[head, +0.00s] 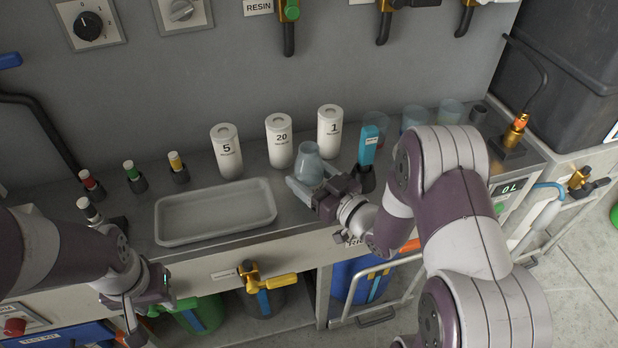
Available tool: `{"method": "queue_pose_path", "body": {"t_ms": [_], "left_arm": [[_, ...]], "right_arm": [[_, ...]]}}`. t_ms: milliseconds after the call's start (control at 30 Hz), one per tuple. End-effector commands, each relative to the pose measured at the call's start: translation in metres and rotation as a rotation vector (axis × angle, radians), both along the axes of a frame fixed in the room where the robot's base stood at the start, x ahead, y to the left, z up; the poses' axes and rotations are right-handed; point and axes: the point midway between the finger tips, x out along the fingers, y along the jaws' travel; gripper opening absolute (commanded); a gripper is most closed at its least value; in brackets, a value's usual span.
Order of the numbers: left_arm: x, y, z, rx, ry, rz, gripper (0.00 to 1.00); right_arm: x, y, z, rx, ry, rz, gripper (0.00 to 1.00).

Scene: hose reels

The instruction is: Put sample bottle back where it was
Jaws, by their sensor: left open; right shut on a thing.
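My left gripper (135,318) is open and empty, low in front of the counter at the left.
A shallow grey tray (215,238) lies left of the bottle. White canisters (227,152) marked 5, 20 (280,142) and 1 (329,132) stand behind. Clear beakers (450,111) stand further right. Small capped holders (134,177) line the left.

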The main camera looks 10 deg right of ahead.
Motion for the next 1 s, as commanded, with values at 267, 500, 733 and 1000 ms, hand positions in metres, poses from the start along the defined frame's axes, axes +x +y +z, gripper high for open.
{"method": "queue_pose_path", "body": {"t_ms": [267, 500, 733, 1000], "left_arm": [[0.0, 0.0, -0.002, 0.0, 0.0, 0.0, 0.43], [0.0, 0.0, -0.002, 0.0, 0.0, 0.0, 0.43], [0.0, 0.0, 0.005, 0.0, 0.0, 0.0, 0.43], [0.0, 0.0, 0.008, 0.0, 0.0, 0.0, 0.43]], "right_arm": [[0.0, 0.0, -0.002, -0.001, -0.003, 0.0, 0.3], [0.0, 0.0, -0.001, -0.001, -0.002, 0.0, 0.93], [0.0, 0.0, 0.006, -0.001, -0.003, 0.0, 0.93], [-0.05, -0.031, 0.003, -0.001, 0.001, -0.008, 0.93]]}}
